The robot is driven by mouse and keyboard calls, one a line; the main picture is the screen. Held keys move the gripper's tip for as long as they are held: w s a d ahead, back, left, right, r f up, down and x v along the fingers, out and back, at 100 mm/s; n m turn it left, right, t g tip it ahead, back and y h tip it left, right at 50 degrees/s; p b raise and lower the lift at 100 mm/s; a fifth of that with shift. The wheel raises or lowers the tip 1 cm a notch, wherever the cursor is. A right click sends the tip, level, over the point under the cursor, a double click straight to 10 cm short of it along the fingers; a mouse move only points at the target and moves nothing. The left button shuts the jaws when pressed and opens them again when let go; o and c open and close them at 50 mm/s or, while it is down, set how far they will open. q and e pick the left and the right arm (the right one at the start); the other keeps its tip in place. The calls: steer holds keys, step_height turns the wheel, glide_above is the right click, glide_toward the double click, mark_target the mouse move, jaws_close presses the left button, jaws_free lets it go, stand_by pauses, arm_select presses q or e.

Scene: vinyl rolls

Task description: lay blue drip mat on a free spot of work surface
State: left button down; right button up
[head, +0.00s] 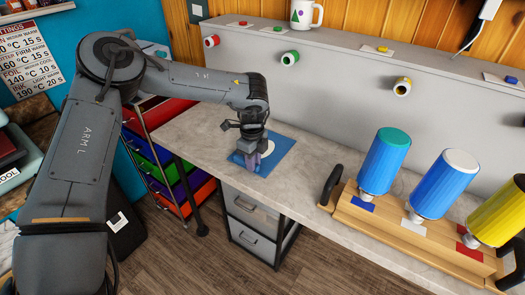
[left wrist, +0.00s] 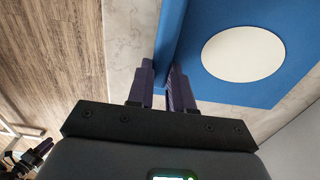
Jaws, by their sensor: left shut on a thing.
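The blue drip mat (head: 283,148) with a white disc on it is over the grey work surface (head: 205,128), left of its middle. It looks level; I cannot tell if it rests flat or hangs just above. My left gripper (head: 251,160) points down at the mat's left part and hides some of it. In the left wrist view, its two purple fingers (left wrist: 163,88) are shut on a narrow blue strip at the mat's edge (left wrist: 172,40). The white disc (left wrist: 243,54) lies right of the fingers.
The surface left of the mat is bare, as is the strip between mat and rack.

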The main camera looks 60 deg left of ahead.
arm_select(q)
steer(key=shift+r, duration=0.2)
stand_by(0.5)
steer(key=shift+r+p, duration=1.95)
steer(key=shift+r, duration=1.4)
steer(key=shift+f, duration=0.1)
steer(key=shift+f+b, duration=0.35)
steer(key=shift+f, duration=0.05)
steer(key=shift+f+b, duration=1.3)
steer(key=shift+f, duration=1.2)
steer(key=shift+r, duration=0.15)
